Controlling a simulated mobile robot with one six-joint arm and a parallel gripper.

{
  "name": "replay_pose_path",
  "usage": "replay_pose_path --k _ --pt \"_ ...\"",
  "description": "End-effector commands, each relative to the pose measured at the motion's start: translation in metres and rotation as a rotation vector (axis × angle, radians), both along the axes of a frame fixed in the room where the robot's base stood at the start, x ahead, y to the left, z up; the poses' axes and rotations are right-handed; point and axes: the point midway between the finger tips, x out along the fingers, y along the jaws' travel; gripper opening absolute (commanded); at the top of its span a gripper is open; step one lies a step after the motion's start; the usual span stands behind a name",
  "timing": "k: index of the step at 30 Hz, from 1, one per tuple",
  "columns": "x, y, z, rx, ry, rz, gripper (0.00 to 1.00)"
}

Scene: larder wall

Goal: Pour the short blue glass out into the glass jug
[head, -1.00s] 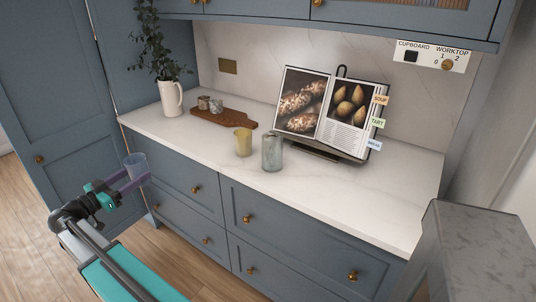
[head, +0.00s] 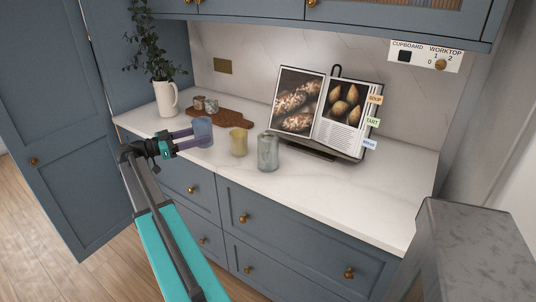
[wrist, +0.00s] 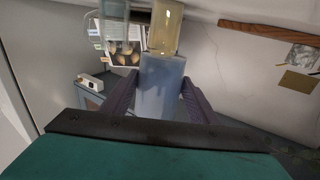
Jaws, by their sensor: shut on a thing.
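My gripper (head: 200,137) is shut on the short blue glass (head: 203,127), which looks roughly upright above the left part of the worktop near its front edge. In the wrist view the blue glass (wrist: 161,84) sits between the purple fingers. Its contents cannot be made out. A clear greyish glass vessel (head: 268,153), the likely glass jug, stands on the worktop to the right, apart from my gripper.
A yellow glass (head: 239,143) stands between the blue glass and the clear vessel. The right worktop is clear.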

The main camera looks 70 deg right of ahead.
Motion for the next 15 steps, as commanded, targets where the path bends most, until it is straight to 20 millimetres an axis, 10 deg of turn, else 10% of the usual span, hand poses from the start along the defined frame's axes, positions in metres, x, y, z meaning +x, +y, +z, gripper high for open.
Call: replay_pose_path --k 15 --pt "-0.083 -0.071 0.028 0.01 -0.009 -0.212 0.21"
